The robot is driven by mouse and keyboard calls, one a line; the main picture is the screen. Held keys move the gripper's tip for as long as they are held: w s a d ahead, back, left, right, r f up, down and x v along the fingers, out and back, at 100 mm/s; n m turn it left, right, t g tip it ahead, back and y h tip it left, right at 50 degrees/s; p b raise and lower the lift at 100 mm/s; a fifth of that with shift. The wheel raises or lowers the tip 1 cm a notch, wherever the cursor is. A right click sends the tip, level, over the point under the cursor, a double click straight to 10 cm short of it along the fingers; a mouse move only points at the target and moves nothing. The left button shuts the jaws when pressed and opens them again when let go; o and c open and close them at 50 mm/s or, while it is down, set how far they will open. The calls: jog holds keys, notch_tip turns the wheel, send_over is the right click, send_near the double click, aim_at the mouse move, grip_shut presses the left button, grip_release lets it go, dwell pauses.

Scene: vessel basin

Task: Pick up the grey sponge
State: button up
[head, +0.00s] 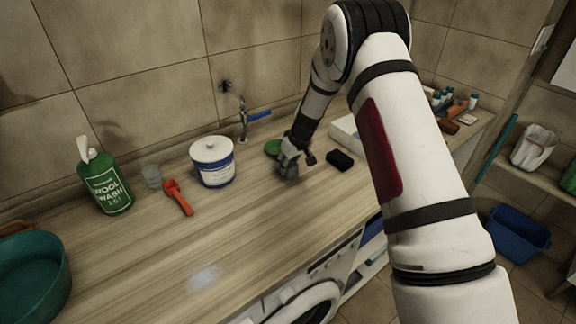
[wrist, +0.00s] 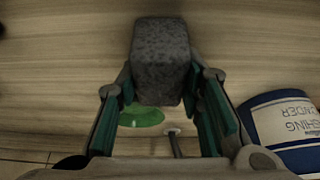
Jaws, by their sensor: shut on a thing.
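The grey sponge (wrist: 160,55) is a speckled, dark grey block in the wrist view. My gripper (wrist: 164,88) is shut on it, with one green-lined finger against each side. In the head view my gripper (head: 289,163) is low over the wooden counter, between the white tub and a black block. The sponge is hard to tell from the fingers there. I cannot tell whether the sponge touches the counter.
The front-left counter (head: 180,265) is clear.

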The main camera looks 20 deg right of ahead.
jog(key=shift+w+r, duration=0.1)
jog(key=shift+r, duration=0.4)
jog(key=v, duration=0.1)
jog(key=b+v, duration=0.1)
jog(key=shift+a+r, duration=0.2)
jog(key=shift+r, duration=0.15)
jog(key=s+a, duration=0.1)
jog(key=s, duration=0.4)
jog(key=s+a+r, duration=0.1)
jog(key=s, duration=0.4)
jog(key=s+a, duration=0.1)
jog(key=s, duration=0.4)
jog(key=shift+a+r, duration=0.2)
jog(key=shift+o, duration=0.4)
